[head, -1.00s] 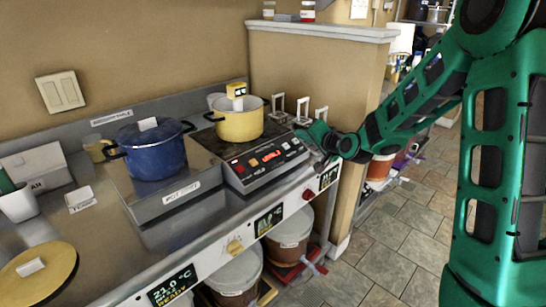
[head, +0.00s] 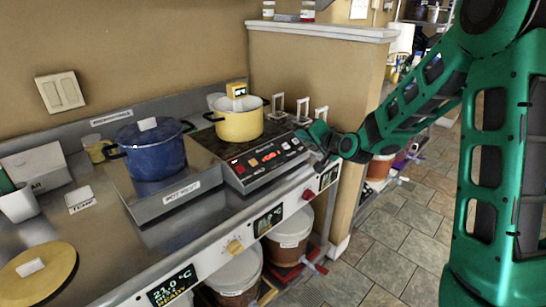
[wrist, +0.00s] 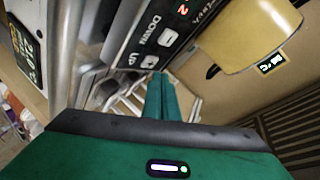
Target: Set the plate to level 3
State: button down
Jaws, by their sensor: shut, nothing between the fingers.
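The plate (head: 262,168) is a hot plate with a dark top and a sloped grey control panel on the steel counter. Its panel shows lit red and orange marks in the head view. In the wrist view a red 2 (wrist: 183,10) is lit, beside the DOWN button (wrist: 167,37) and the UP button (wrist: 149,62). My gripper (head: 318,160) is at the panel's right end. In the wrist view its green fingers (wrist: 158,82) are together and empty, tips close to the UP button. I cannot tell whether they touch it.
A yellow pot (head: 240,124) with a yellow display tag stands on the plate. A blue pot (head: 152,155) stands on the block to its left. White frames (head: 302,110) stand behind my gripper. A half wall (head: 310,85) bounds the counter's right end.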

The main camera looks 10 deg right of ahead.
jog(key=shift+a+f, duration=0.1)
jog(key=shift+f, duration=0.05)
jog(key=shift+w+f, duration=0.1)
jog(key=shift+f, duration=0.05)
dwell(0.4)
jog(key=shift+w+a+f, duration=0.15)
jog(key=shift+a+f, duration=0.05)
jog(key=shift+f, duration=0.2)
dwell(0.7)
jog(key=shift+d+r, duration=0.1)
jog(key=shift+r, duration=0.05)
jog(key=shift+s+d+r, duration=0.2)
jog(key=shift+s+r, duration=0.15)
jog(key=shift+r, duration=0.3)
jog(key=shift+r, duration=0.1)
jog(key=r, duration=0.1)
jog(key=s+d+r, duration=0.1)
jog(key=r, duration=0.1)
jog(key=s+r, duration=0.1)
jog(key=r, duration=0.1)
jog(key=shift+s+d, duration=0.2)
jog(key=shift+d, duration=0.15)
dwell(0.5)
